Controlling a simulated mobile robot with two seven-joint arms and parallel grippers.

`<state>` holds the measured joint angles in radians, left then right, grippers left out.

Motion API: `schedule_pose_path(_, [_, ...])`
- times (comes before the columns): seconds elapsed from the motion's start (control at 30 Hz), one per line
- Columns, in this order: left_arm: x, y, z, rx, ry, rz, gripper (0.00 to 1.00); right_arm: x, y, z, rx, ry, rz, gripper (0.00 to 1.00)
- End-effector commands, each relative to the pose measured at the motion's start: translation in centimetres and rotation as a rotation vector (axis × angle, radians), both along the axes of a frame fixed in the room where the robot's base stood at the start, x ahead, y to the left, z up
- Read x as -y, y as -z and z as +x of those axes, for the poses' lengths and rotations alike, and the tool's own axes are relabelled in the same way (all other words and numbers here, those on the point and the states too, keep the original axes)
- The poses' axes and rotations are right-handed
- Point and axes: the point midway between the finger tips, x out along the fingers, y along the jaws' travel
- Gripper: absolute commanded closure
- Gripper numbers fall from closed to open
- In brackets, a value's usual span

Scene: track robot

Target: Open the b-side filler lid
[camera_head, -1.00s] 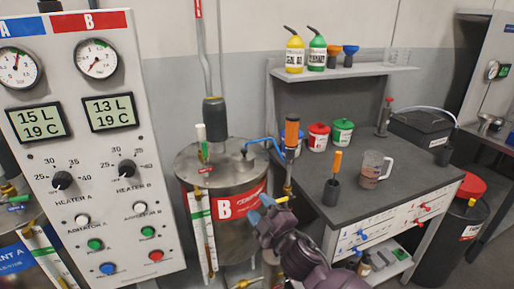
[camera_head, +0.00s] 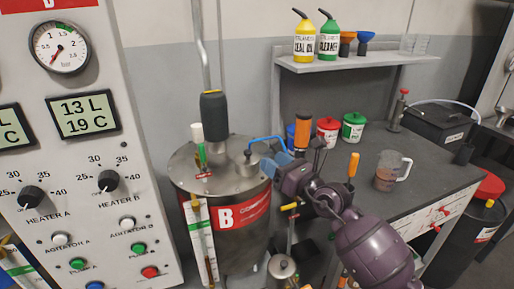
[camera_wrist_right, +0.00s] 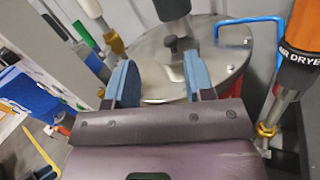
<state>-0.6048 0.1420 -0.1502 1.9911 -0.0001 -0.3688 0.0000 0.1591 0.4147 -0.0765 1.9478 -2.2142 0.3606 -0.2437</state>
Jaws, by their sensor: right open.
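The B tank (camera_head: 225,240) is a steel drum with a red B label and a round metal top (camera_head: 215,175). A small filler lid with a dark knob (camera_head: 248,157) sits on the right part of that top. My right gripper (camera_head: 272,162) is at the tank's right edge, beside the lid. Its blue fingers are apart and empty in the wrist view (camera_wrist_right: 160,78). My left gripper is not in view.
A blue bent tube (camera_head: 268,140) and an orange-topped dryer column (camera_head: 302,132) stand close to my right gripper. A dark motor (camera_head: 213,115) and a white-capped filler pipe (camera_head: 197,135) rise from the tank top. The control panel (camera_head: 90,150) is at left, the workbench (camera_head: 425,175) at right.

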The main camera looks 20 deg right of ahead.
Motion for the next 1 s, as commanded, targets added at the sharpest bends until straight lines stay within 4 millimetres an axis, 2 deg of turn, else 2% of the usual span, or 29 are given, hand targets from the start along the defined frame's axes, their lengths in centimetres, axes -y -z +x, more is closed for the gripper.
schedule_pose_path(0.2, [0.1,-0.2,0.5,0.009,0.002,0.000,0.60,0.2,1.6,0.2,-0.019,0.029,-0.189,0.52])
schedule_pose_path(0.37, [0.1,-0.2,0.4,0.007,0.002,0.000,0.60,-0.2,1.8,1.0,-0.022,0.025,-0.206,0.52])
schedule_pose_path(0.8, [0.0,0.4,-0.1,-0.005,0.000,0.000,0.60,-3.1,1.8,7.3,-0.021,0.024,-0.201,0.52])
schedule_pose_path(1.0, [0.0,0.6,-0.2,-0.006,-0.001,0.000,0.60,-3.9,1.8,9.3,-0.022,0.025,-0.201,0.52])
